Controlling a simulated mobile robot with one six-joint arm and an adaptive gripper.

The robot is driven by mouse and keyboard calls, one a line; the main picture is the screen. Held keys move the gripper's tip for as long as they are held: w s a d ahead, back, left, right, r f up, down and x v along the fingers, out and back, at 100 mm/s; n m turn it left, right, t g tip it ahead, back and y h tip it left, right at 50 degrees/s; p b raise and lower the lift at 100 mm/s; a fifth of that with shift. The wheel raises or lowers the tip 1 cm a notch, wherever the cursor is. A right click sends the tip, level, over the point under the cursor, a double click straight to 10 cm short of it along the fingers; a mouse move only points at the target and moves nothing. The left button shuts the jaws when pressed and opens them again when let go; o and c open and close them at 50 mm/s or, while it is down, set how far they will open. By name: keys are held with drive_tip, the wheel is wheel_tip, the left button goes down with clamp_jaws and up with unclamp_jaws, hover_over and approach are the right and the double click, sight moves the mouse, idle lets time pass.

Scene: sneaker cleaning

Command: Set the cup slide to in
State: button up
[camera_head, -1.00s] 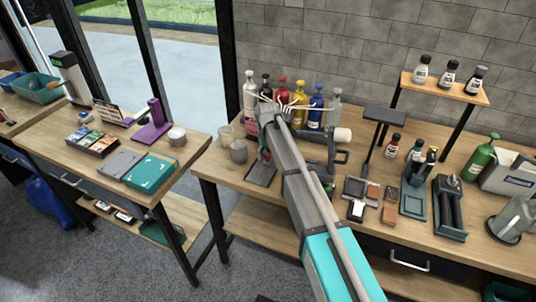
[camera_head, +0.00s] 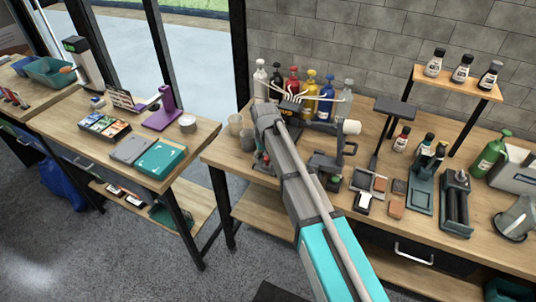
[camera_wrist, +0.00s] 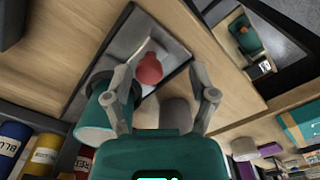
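A dispenser rack with several coloured bottles (camera_head: 309,95) stands at the back of the bench. In the wrist view, a grey slide plate (camera_wrist: 125,48) carries a red knob (camera_wrist: 149,68). My gripper (camera_wrist: 160,70) has its two grey fingers apart, with the red knob appearing between their tips; I cannot tell whether either finger touches it. A dark teal cylinder (camera_wrist: 92,135) is beside the left finger. In the head view, my gripper is at the front left of the rack, and my arm hides most of the slide.
A black stand (camera_head: 395,107), small blocks and trays (camera_head: 419,197) lie to the right. A side table (camera_head: 107,153) with a teal box (camera_head: 160,158) is left, across a gap.

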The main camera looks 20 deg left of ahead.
wheel_tip(320, 180, up, 12)
drive_tip(key=p, duration=1.1)
drive_tip(key=shift+s+r+p, duration=0.25)
drive_tip(key=shift+s+p, duration=0.05)
drive_tip(key=shift+p, duration=0.05)
drive_tip(key=shift+s, duration=0.5)
idle(0.4)
